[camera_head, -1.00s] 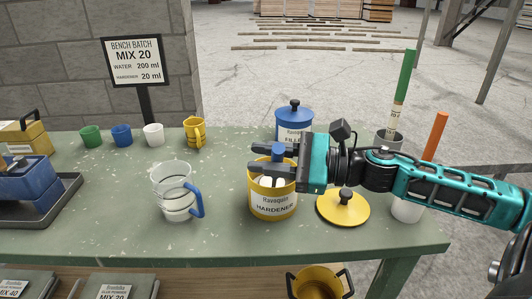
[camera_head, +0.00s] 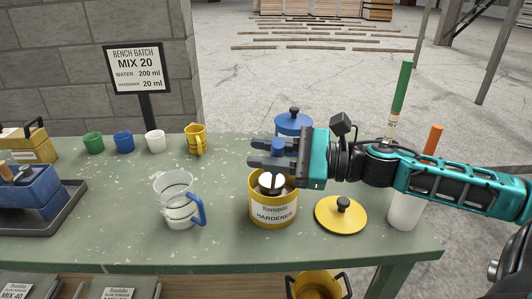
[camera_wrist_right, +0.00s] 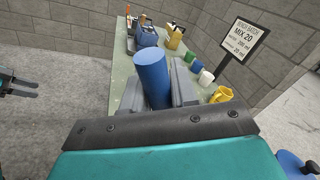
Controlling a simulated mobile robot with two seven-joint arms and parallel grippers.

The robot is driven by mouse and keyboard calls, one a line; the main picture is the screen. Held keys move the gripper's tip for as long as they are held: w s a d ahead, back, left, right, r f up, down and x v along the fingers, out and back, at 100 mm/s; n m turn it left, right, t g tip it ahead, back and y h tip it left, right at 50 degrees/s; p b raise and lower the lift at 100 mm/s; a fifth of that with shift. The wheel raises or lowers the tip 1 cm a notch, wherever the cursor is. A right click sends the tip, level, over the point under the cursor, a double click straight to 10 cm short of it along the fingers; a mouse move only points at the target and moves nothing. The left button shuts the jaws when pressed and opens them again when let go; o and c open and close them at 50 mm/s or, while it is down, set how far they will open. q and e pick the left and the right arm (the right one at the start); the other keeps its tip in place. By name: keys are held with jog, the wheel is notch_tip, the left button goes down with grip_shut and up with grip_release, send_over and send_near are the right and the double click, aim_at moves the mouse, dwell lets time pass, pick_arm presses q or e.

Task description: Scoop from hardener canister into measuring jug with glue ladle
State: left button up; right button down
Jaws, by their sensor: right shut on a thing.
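The yellow hardener canister (camera_head: 274,212) stands open on the green bench. The clear measuring jug (camera_head: 173,190) with a blue handle stands upright to its left. My right gripper (camera_head: 263,152) is shut on the blue handle of the glue ladle (camera_head: 278,147), above the canister. The ladle's shiny metal end (camera_head: 271,183) shows at the canister mouth; whether it carries hardener I cannot tell. The blue handle (camera_wrist_right: 152,76) stands between the fingers in the right wrist view. My left gripper (camera_wrist_right: 22,86) shows at the left edge there, its fingers apart and empty.
The yellow lid (camera_head: 326,218) lies right of the canister. A blue filler canister (camera_head: 293,124) stands behind. Several cups and a yellow jug (camera_head: 194,139) line the back. A dark tray (camera_head: 67,207) lies at the left. The bench between jug and canister is clear.

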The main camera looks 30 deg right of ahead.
jog(key=shift+r, duration=0.1)
dwell(0.3)
jog(key=shift+w+d+r+m+p, duration=0.3)
jog(key=shift+w+d+r+m, duration=0.1)
jog(key=shift+w, duration=0.15)
jog(key=shift+s+a+f, duration=0.15)
jog(key=shift+f, duration=0.05)
dwell(1.3)
jog(key=shift+s+a+f+n, duration=0.25)
jog(key=shift+s+n, duration=0.15)
jog(key=shift+r, duration=0.1)
